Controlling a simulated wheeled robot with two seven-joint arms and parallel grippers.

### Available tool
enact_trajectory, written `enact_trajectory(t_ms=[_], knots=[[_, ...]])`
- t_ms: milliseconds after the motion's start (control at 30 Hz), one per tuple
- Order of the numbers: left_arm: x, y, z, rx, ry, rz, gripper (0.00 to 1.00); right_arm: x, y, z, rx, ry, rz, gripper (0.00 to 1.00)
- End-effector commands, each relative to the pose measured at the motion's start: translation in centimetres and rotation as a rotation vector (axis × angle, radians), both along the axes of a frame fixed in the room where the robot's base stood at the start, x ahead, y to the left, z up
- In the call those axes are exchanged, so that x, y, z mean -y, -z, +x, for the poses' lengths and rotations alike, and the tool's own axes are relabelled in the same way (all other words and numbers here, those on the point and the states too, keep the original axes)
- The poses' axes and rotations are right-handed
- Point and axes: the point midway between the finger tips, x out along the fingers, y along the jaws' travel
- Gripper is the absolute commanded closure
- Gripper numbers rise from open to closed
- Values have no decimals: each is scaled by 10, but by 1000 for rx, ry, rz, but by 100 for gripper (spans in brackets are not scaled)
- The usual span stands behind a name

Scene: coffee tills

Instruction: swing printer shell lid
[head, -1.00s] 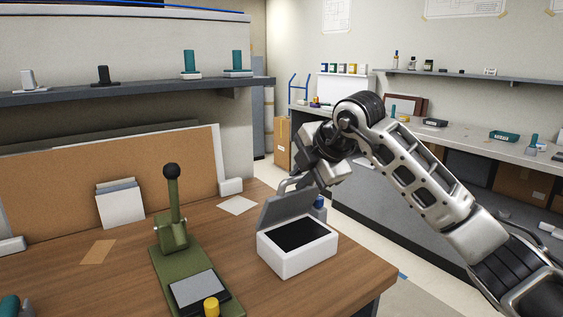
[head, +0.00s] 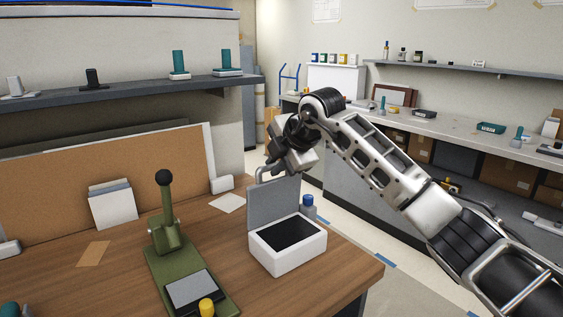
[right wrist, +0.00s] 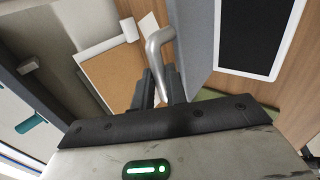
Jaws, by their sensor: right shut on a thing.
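The printer shell is a white box (head: 291,256) with a dark inside, standing on the wooden table near its right edge. Its grey lid (head: 272,203) is raised and stands about upright at the back of the box. My right gripper (head: 264,172) is at the lid's top edge. In the right wrist view the gripper (right wrist: 163,95) is shut on the lid's silver handle (right wrist: 158,52), with the grey lid (right wrist: 197,40) beside it and the box's dark inside (right wrist: 247,35) beyond. My left gripper is not in view.
A green lever press (head: 168,235) stands left of the box, with a yellow knob (head: 207,307) in front. A blue-capped bottle (head: 308,206) is behind the box at right. A cork board (head: 110,185) leans at the back. Bare wood lies between press and box.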

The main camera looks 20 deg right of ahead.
Motion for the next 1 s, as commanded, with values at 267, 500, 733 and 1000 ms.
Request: enact_trajectory(t_ms=[267, 500, 733, 1000], knots=[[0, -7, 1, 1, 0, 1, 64, -3, -1, 11, 3, 2, -1, 100], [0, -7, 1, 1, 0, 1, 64, -3, -1, 11, 2, 2, -2, 100], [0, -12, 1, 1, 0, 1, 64, -6, 0, 18, 0, 3, -2, 100], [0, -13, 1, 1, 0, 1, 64, -7, 4, 21, -3, 3, -3, 60]])
